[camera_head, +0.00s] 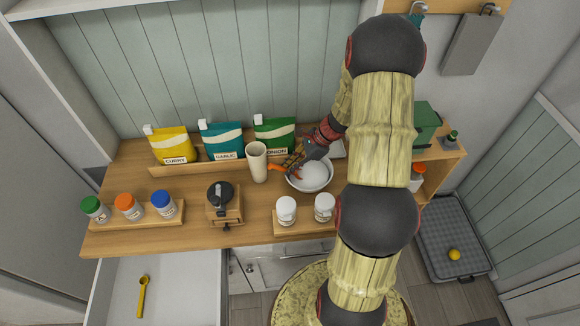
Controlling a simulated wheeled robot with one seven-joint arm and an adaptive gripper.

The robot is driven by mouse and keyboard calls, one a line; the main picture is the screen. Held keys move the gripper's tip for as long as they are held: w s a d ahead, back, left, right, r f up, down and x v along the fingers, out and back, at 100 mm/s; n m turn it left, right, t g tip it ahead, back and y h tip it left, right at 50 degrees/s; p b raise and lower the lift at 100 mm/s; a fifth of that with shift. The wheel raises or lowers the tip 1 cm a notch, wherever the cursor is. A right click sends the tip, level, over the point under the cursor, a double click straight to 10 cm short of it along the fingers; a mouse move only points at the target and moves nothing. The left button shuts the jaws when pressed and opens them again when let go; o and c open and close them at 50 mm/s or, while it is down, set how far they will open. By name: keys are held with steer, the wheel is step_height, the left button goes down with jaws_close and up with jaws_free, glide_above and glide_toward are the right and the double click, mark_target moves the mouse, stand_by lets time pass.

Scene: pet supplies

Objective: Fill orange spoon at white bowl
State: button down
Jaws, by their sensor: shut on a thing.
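The white bowl (322,187) stands on the wooden counter right of the middle and holds a white heap of contents. My gripper (291,161) is at the bowl's back left rim, reaching in from the upper right. It is shut on the orange spoon (276,168), which shows as small orange parts left of the bowl and at its rim. The gripper hides part of the spoon. I cannot tell whether the spoon's scoop touches the white contents or holds any.
A cream cup (257,162) stands just left of the bowl. White jars (286,210) stand in front, a grinder (222,203) front left. Yellow, teal and green bags (274,132) line the back. Capped jars (129,206) stand left. A yellow spoon (143,296) lies in the open drawer.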

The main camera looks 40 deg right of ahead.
mark_target(301, 175)
steer(key=shift+s+f+b, duration=0.1)
steer(key=shift+f+b, duration=0.25)
steer(key=shift+f, duration=0.5)
steer(key=shift+s+f, duration=0.1)
steer(key=shift+g+h, duration=0.3)
steer(key=shift+h, duration=0.1)
steer(key=shift+s+d+f+p, duration=0.15)
steer(key=shift+s+d+p, duration=0.5)
steer(key=shift+d, duration=0.25)
steer(key=shift+s+d+f+p, duration=0.1)
steer(key=shift+s+d+p, duration=0.5)
steer(key=shift+d, duration=0.3)
steer(key=shift+s+d+r, duration=0.1)
steer(key=shift+r, duration=0.1)
steer(key=shift+d+r+p, duration=0.15)
steer(key=shift+r+p, duration=0.45)
steer(key=shift+p, duration=0.05)
steer(key=shift+w+a+r+p, duration=0.15)
steer(key=shift+w+r+p, duration=0.05)
steer(key=shift+r+p, duration=1.05)
steer(key=shift+w+a+r+p, duration=0.15)
steer(key=shift+r+p, duration=0.75)
steer(key=shift+r, duration=0.65)
steer(key=p, duration=0.1)
steer(key=h+p, duration=0.1)
steer(key=shift+w+a+r+g+p, duration=0.15)
steer(key=shift+a+r+g+p, duration=0.05)
steer(key=shift+r+g+p, duration=0.15)
